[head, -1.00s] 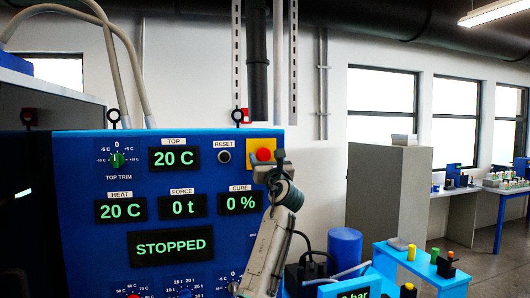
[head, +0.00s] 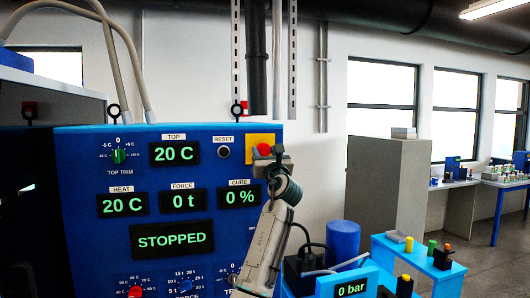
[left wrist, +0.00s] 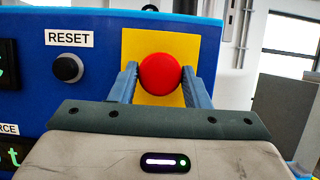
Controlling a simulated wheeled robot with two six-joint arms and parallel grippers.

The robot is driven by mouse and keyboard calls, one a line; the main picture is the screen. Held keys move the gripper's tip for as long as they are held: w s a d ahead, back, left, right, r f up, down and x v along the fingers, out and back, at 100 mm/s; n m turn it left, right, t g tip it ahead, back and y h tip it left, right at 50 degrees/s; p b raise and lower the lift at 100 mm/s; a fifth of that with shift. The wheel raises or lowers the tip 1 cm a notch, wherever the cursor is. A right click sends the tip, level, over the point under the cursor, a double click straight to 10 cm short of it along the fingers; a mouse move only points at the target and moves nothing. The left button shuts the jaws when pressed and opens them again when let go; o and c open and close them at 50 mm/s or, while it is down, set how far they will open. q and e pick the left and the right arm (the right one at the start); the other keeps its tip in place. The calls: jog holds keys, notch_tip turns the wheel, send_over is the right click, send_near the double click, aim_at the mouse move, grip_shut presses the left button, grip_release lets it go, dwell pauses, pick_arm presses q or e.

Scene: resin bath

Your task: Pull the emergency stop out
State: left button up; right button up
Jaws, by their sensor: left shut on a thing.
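The emergency stop (head: 263,149) is a red mushroom button on a yellow plate (head: 252,140), at the upper right corner of the blue control panel. My left gripper (head: 268,160) is at the button and covers its lower part in the head view. In the left wrist view the red button (left wrist: 160,74) sits between the two blue-grey fingers of my left gripper (left wrist: 159,80), which are shut on it from both sides. The button's stem is hidden behind its head. My right gripper is not in view.
The RESET button (left wrist: 67,68) lies just left of the yellow plate. The panel display (head: 172,240) reads STOPPED, with knobs below it. A blue stand (head: 420,262) with coloured caps, a blue drum (head: 343,240) and a grey cabinet (head: 388,190) stand to the right.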

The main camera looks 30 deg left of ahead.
pick_arm(q)
jog(key=shift+s+d, duration=0.15)
jog(key=shift+d, duration=0.1)
jog(key=shift+a+f, duration=0.1)
jog(key=o, duration=1.3)
jog(key=shift+a, duration=0.1)
jog(key=shift+o, duration=0.2)
jog(key=shift+d, duration=0.25)
jog(key=b+v, duration=0.5)
jog(key=v, duration=0.5)
jog(key=shift+s+d, duration=0.2)
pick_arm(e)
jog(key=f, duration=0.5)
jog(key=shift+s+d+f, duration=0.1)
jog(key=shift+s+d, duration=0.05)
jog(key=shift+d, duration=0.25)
pick_arm(q)
jog(key=shift+f, duration=0.15)
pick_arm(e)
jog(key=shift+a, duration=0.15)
